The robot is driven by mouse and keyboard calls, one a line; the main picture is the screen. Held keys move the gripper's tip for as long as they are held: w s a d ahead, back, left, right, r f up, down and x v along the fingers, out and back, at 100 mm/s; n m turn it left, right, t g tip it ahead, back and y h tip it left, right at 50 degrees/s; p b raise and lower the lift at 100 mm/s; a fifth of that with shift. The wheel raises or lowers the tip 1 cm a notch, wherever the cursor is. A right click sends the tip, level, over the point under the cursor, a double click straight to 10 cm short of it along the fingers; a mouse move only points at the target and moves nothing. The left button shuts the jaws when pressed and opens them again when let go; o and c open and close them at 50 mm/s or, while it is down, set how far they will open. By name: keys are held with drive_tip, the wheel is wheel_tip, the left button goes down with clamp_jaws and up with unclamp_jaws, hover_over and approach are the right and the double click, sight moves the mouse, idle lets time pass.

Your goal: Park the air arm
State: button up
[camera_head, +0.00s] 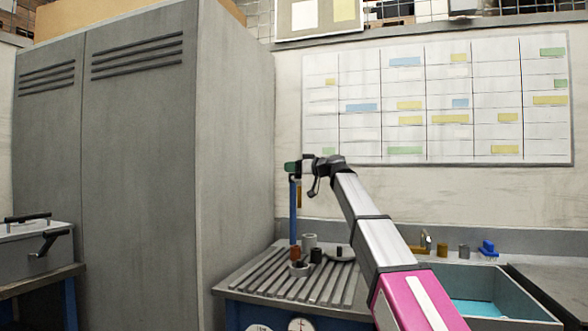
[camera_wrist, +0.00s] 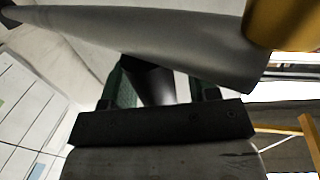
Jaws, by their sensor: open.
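My gripper (camera_head: 293,168) is at the top of a slim blue upright (camera_head: 294,212) on the slatted bench, seen from the side and small. In the wrist view my gripper (camera_wrist: 165,90) has its two green-padded fingers apart, with a dark rounded piece (camera_wrist: 150,82) showing between them; I cannot tell if they touch it. Which of these pieces is the air arm is unclear.
The slatted bench (camera_head: 262,285) carries several small cylinders around the upright's foot. A tall grey cabinet (camera_head: 140,150) stands close on the left. A sink (camera_head: 490,285) with blue inside lies right. A wall chart (camera_head: 440,100) hangs behind.

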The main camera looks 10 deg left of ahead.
clamp_jaws()
drive_tip(key=a+m+t+h, duration=0.2)
drive_tip(key=a+m+t, duration=0.1)
drive_tip(key=a, duration=1)
drive_tip(key=shift+a+t, duration=0.15)
drive_tip(key=shift+t, duration=0.45)
unclamp_jaws()
drive_tip(key=shift+w, duration=0.1)
drive_tip(key=v, duration=1)
drive_tip(key=shift+s+d+r, duration=0.15)
drive_tip(key=shift+s+d, duration=0.15)
drive_tip(key=shift+s, duration=0.1)
